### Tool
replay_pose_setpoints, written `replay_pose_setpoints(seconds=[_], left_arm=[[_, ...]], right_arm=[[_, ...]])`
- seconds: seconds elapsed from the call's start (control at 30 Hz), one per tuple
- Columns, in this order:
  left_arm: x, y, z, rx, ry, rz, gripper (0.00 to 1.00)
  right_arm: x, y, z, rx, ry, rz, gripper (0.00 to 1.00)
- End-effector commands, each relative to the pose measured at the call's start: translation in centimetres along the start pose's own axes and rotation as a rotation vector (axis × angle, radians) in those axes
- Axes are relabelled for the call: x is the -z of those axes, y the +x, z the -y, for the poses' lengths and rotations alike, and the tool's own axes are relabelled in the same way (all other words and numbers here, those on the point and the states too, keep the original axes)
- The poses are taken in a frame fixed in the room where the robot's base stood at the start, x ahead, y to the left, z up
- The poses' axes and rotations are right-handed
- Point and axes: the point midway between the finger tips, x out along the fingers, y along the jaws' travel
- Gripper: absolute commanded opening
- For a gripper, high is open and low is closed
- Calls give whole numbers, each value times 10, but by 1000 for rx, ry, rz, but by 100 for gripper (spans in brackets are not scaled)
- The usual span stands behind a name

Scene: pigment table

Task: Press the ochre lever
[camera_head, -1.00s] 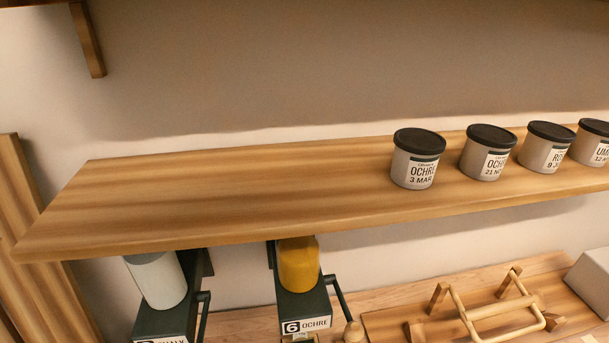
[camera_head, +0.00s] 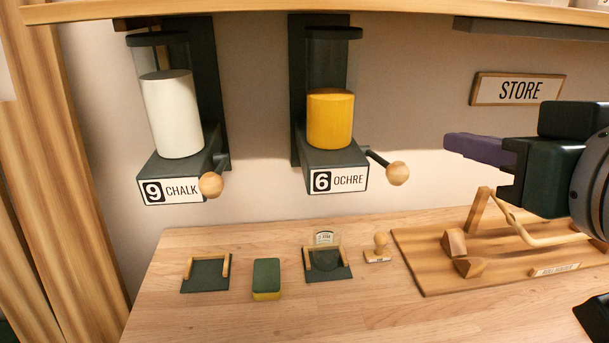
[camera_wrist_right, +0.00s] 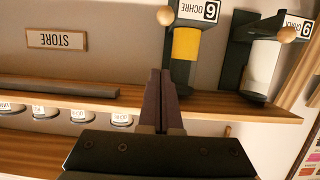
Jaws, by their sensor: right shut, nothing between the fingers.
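The ochre dispenser (camera_head: 331,120) hangs on the wall, holding yellow pigment, with a plate reading 6 OCHRE. Its lever (camera_head: 397,173) is a dark rod with a round wooden knob, sticking out at the right side. The knob also shows at the top of the wrist view (camera_wrist_right: 165,16). My right gripper (camera_head: 450,144) comes in from the right with its purple fingers shut and empty. In the head view its tips are right of the knob and a little higher, apart from it. In the wrist view the shut fingers (camera_wrist_right: 160,78) point toward the dispenser.
The chalk dispenser (camera_head: 172,115) with its own knob (camera_head: 210,185) hangs to the left. A shelf (camera_head: 250,12) runs above. On the table are a green-yellow block (camera_head: 266,279), dark holders (camera_head: 206,274), a stamp (camera_head: 380,247) and a wooden board with a rack (camera_head: 430,268).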

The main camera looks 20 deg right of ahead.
Motion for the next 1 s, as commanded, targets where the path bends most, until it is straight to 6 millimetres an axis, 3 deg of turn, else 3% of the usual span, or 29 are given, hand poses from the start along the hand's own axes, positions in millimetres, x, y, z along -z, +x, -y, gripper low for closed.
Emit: replay_pose_setpoints(seconds=[0.03,0.1,0.57,0.77,1.0], left_arm=[[-3,10,-1,-1,-2,-1,100],[-4,12,-1,-2,-3,-1,100],[-3,10,-1,-2,-2,-2,100],[-1,4,0,2,2,-2,100],[1,-2,2,6,7,-2,100]], right_arm=[[-6,4,-1,-3,4,-20,0],[-4,5,-1,-5,7,-37,0],[0,7,-2,-5,9,-47,0],[3,32,-2,-7,7,-47,0],[5,81,-2,-7,7,-46,0]])
